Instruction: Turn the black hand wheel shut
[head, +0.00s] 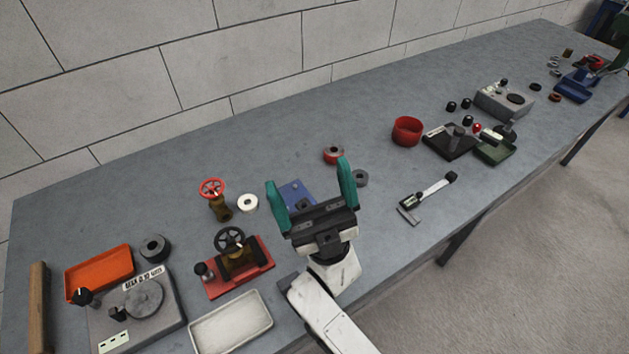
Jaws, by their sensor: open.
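The black hand wheel (230,239) sits on a brass-coloured valve body (241,263) on a red base plate (257,282) at the lower left of the head view. The wheel faces up and tilts towards the camera. My gripper (310,182) is open and empty, with two green fingers, to the right of the wheel and apart from it. A second hand wheel, red (211,188), sits on a brass valve (219,209) just behind and left of the black one. My gripper hides part of a blue block (292,192) on the bench.
A white tray (231,325) lies in front of the red base. A grey device with a round plate (142,299) and an orange tray (98,272) stand left. A white ring (248,203) lies behind the wheel. The bench (300,132) is clear towards the wall.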

